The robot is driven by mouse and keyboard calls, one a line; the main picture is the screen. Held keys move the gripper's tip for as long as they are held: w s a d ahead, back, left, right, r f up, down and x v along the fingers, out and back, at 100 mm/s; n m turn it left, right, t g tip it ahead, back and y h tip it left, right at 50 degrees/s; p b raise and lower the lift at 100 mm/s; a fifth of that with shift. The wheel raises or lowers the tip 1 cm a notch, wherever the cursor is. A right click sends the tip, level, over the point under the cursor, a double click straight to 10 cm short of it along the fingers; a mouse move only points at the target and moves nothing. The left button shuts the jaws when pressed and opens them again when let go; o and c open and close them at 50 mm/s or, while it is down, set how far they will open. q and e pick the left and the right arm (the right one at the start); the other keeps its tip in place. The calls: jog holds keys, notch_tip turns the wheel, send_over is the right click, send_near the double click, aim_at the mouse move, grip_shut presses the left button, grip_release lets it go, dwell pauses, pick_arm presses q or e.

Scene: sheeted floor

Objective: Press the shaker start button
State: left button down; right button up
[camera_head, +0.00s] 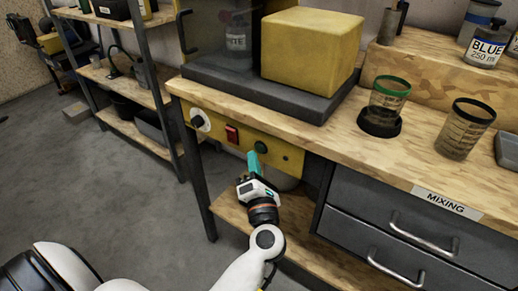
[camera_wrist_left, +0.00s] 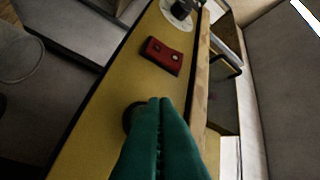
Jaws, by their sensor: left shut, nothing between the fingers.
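A yellow control panel (camera_head: 291,159) runs along the front edge of the bench. It carries a black knob on a white dial (camera_head: 200,121), a red switch (camera_head: 232,134) and a round dark green button (camera_head: 261,147). My left gripper (camera_head: 253,158) is shut and empty, its teal fingertips just below and left of the green button. In the left wrist view the shut fingers (camera_wrist_left: 159,102) partly cover the dark round button (camera_wrist_left: 130,116); I cannot tell whether they touch it. The red switch (camera_wrist_left: 162,56) and knob (camera_wrist_left: 180,10) lie beyond. My right gripper is out of view.
A yellow block (camera_head: 311,48) sits on a dark grey platform (camera_head: 262,95) above the panel. A green-rimmed cup (camera_head: 388,97) and a black-rimmed cup (camera_head: 463,130) stand to the right. Drawers (camera_head: 400,215) with protruding handles are below. Open floor (camera_head: 110,195) lies at left.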

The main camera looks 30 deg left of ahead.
pick_arm(q)
jog(key=shift+w, duration=0.15)
jog(key=shift+w, duration=0.35)
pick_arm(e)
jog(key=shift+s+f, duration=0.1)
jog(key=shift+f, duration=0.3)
